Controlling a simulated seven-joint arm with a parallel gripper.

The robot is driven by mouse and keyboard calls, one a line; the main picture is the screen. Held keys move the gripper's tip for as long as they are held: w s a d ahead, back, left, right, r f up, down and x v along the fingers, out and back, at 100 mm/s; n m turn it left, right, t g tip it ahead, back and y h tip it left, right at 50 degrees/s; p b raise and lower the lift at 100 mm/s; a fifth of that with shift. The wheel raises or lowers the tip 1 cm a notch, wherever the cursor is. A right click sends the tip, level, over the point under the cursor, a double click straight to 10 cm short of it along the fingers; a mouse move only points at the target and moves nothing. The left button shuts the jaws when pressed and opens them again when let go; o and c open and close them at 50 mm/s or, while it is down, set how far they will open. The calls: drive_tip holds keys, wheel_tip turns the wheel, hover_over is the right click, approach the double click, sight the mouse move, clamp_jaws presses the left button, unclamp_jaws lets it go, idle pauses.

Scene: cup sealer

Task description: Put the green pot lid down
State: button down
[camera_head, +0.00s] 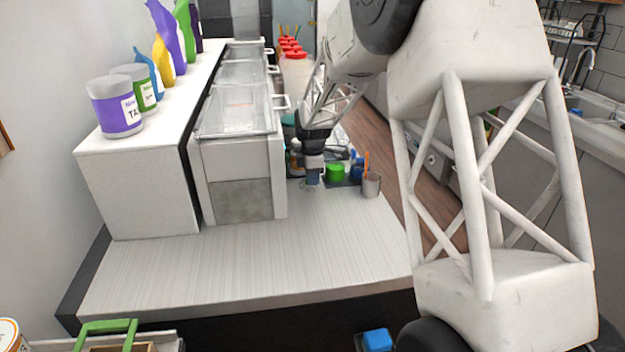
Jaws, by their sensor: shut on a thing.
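My gripper (312,180) is at the far part of the counter, just right of the steel-topped unit, pointing down. It is shut on the green pot lid (310,187), which shows only as a small, faint, pale shape at the fingertips, low over the counter. I cannot tell whether it touches the counter. A small bright green pot (335,172) stands just right of the fingers, on a dark mat or tray.
A grey cup (371,184) with an orange stick and small blue items (357,170) stand right of the green pot. The steel-topped unit (236,170) is close on the left. Red-lidded containers (296,66) stand behind. The front counter (250,265) is clear.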

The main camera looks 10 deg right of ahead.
drive_tip(key=shift+f, duration=0.3)
drive_tip(key=shift+f, duration=0.1)
drive_tip(key=c, duration=1.2)
unclamp_jaws()
drive_tip(key=shift+c, duration=0.2)
wheel_tip(320, 180, up, 12)
